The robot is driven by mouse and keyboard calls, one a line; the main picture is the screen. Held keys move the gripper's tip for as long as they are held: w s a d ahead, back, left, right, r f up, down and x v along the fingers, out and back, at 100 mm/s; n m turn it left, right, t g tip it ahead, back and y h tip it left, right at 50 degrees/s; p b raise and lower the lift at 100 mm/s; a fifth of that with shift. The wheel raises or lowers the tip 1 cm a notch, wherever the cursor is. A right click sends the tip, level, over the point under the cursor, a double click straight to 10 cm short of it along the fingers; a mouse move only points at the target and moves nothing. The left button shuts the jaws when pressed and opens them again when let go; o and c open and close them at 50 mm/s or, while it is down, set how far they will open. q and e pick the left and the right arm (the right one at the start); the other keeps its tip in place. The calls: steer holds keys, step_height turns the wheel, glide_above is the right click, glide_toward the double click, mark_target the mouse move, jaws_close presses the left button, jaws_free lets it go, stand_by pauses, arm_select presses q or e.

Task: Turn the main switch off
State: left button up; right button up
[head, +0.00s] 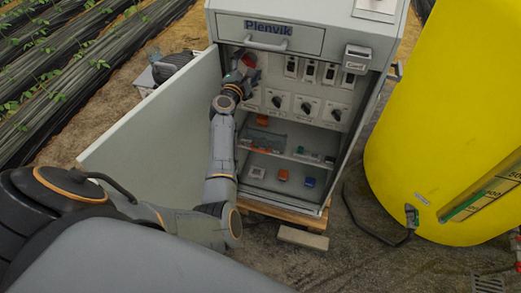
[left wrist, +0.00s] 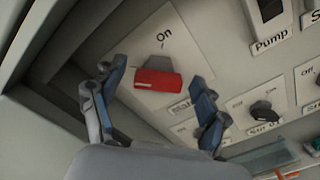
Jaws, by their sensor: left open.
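The main switch has a red handle (left wrist: 157,80) on a light plate marked "On" above it. A grey part shows just above the red handle, on the side of the "On" mark. The lower label is partly covered by a finger. In the head view a bit of the red handle (head: 249,61) shows at the cabinet's upper left. My left gripper (left wrist: 158,74) is open, with one finger on each side of the handle; I cannot tell whether they touch it. It also shows inside the cabinet in the head view (head: 242,70). My right gripper is out of view.
The cabinet door (head: 150,125) stands open at the left of my left arm. Black rotary knobs (head: 306,107) and several rocker switches (head: 310,71) sit to the right of the main switch. Shelves with small parts lie below. A yellow tank (head: 440,120) stands right of the cabinet.

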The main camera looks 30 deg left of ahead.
arm_select(q)
steer(key=s+d+f+m+b, duration=0.1)
steer(key=s+d+m+b, duration=0.2)
steer(key=s+m+b, duration=0.85)
steer(key=s+d+f+m+g+h+p, duration=0.1)
steer(key=s+d+f+m+g+p, duration=0.1)
steer(key=f, duration=0.7)
steer(key=s+d+f+m+g+h+p, duration=0.1)
steer(key=d+f+m+p, duration=0.3)
steer(key=f, duration=0.6)
steer(key=s+d+f+m+g+h+p, duration=0.2)
steer(key=d+f, duration=0.4)
steer(key=f, duration=0.4)
steer(key=shift+s+m+g+p, duration=0.35)
steer(key=shift+m+g+p, duration=0.55)
steer(key=shift+m, duration=0.45)
